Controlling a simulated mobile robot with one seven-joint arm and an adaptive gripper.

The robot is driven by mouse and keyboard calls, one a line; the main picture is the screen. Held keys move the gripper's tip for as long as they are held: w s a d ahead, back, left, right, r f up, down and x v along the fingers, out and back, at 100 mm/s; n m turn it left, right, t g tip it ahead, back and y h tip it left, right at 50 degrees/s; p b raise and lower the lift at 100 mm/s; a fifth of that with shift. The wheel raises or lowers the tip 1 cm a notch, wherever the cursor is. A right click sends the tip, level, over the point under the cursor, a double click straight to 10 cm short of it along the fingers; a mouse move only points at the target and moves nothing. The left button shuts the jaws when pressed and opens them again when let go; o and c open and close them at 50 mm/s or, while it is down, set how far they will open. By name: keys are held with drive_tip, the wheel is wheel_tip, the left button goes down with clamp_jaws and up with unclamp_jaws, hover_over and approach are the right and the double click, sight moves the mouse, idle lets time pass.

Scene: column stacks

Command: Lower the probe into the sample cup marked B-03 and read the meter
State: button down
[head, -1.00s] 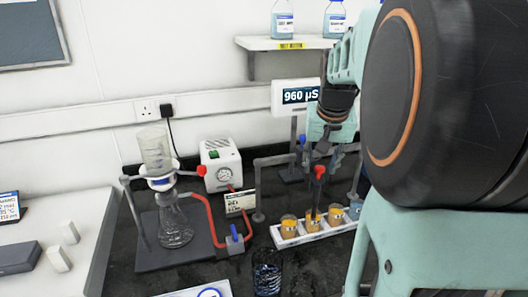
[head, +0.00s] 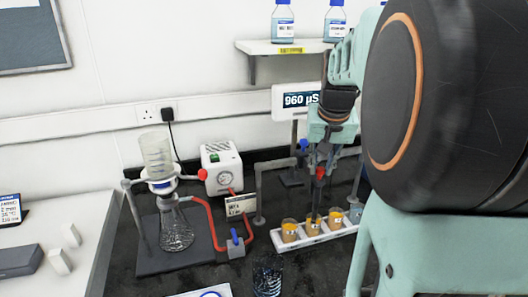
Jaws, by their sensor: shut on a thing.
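My gripper (head: 320,165) is at the end of my arm above the cup rack, shut on the probe (head: 319,184). The probe is a thin dark stick with a red top, upright, its lower end over or in the second cup from the left (head: 313,228); I cannot tell how deep. The white rack (head: 287,247) also holds an orange cup on the left (head: 289,232), another orange cup (head: 336,221) to the right and a bluish cup (head: 356,212) at the right end. The cup labels are too small to read surely. The meter (head: 297,99) behind shows 960 µS, partly hidden by my arm.
A flask with a filter funnel (head: 175,230) stands at left on a dark base, joined by a red hose to a white pump box (head: 221,167). A small sign (head: 240,204) and a dark glass (head: 267,274) are left of the rack. A shelf (head: 284,46) holds bottles.

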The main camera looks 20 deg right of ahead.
wheel_tip(320, 180, up, 6)
drive_tip(key=p, duration=0.3)
drive_tip(key=shift+w+f, duration=0.1)
drive_tip(key=shift+f, duration=0.15)
drive_tip(key=c, duration=1.7)
unclamp_jaws()
drive_tip(key=shift+r, duration=0.1)
drive_tip(key=shift+c, duration=0.2)
drive_tip(key=v, duration=0.7)
drive_tip(key=shift+r, duration=0.15)
